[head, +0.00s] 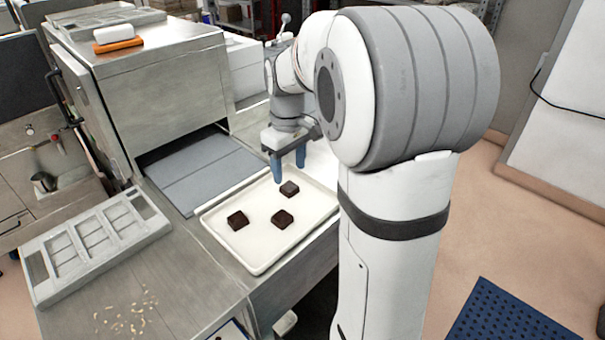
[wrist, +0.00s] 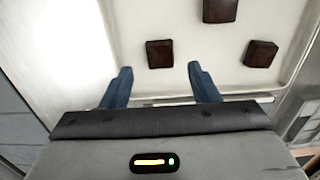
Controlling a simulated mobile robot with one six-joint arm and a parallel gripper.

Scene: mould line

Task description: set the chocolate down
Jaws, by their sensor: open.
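Three dark square chocolates lie apart on a white tray (head: 262,247). One chocolate (head: 289,189) is near the tray's far side, just below my gripper (head: 289,172). Another chocolate (head: 282,219) lies near the middle, and a third chocolate (head: 238,220) to the left. My gripper is open and empty, its blue fingers apart above the far part of the tray. In the wrist view, a chocolate (wrist: 160,54) shows just beyond the gap between the fingertips, with clear space around it. The other two are farther up and to the right.
A steel machine (head: 165,85) with a grey belt (head: 205,168) stands left of the tray. A grey mould frame (head: 93,240) lies on the steel bench at left, near scattered pale crumbs (head: 130,320). The tray's front part is bare.

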